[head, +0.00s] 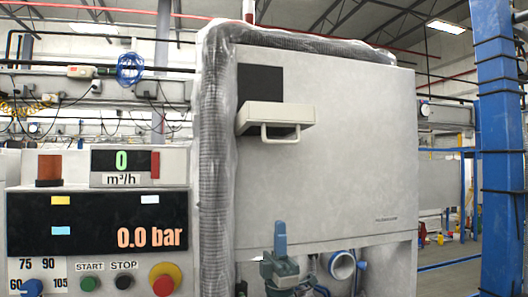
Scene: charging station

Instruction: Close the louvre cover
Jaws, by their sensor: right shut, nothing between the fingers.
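The louvre cover (270,113) is a beige flap with a pale loop handle (281,139) on its front edge. It sticks out from the grey cabinet front, roughly level, below a dark square opening (260,82). The opening is uncovered. My right gripper (280,232) shows at the bottom centre, with blue fingers pointing up and together above a teal body. It is shut and empty, well below the handle and apart from it. My left gripper is not in view.
The cabinet front (345,165) is flat and clear right of the cover. A mesh-wrapped hose (214,150) runs along its left and top. A control panel (97,222) stands at left, a blue post (497,150) at right. Pipes (342,264) show below the cabinet front.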

